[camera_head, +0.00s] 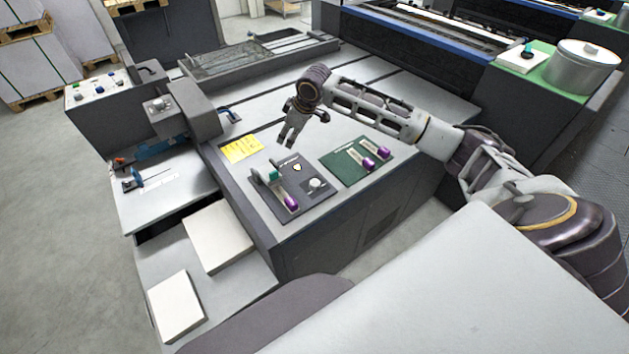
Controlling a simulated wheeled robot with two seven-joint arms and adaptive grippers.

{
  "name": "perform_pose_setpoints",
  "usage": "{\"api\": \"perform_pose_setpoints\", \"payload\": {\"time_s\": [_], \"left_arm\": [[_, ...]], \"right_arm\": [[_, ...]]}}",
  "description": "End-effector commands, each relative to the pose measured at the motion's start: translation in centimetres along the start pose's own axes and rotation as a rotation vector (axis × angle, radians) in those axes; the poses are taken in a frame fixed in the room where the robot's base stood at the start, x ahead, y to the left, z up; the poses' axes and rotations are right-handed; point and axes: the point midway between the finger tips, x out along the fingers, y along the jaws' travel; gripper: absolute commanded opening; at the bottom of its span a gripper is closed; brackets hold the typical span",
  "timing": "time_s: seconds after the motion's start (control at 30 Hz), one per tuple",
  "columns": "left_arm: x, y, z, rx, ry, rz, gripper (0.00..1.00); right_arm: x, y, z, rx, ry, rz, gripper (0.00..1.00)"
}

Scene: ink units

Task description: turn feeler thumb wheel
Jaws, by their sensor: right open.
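My right gripper (286,142) hangs with its fingers pointing down over the grey machine top (262,182). It is open, with nothing seen between its fingers. Below it lies a dark panel (280,214) with a teal knob (273,174), a purple knob (291,202) and a round silver wheel-like knob (317,184). The gripper is above and behind this panel, apart from it. I cannot tell for sure which part is the feeler thumb wheel. My left gripper is not in view.
A green panel (341,167) with two purple-ended levers lies right of the dark one. A yellow note (241,148) lies to the left. Paper stacks (217,236) stand at the lower left. A control box (105,104) and a metal pot (582,68) stand farther off.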

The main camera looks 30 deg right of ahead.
Motion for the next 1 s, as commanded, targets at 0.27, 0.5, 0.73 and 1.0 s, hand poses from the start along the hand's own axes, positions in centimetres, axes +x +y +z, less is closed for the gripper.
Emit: {"api": "perform_pose_setpoints", "payload": {"time_s": [0.27, 0.5, 0.73, 1.0], "left_arm": [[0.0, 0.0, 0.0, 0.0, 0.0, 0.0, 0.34], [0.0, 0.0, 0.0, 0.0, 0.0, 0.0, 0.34], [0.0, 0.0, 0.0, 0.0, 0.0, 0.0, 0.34], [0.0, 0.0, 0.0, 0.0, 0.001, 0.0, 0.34]], "right_arm": [[-0.8, -2.7, 5.3, -0.024, -0.239, -0.125, 0.56], [-2.0, -3.1, 8.6, -0.063, -0.396, -0.155, 0.56], [-2.2, -3.1, 9.2, -0.093, -0.423, -0.164, 0.56], [-2.2, -3.1, 9.2, -0.093, -0.421, -0.164, 0.56]]}}
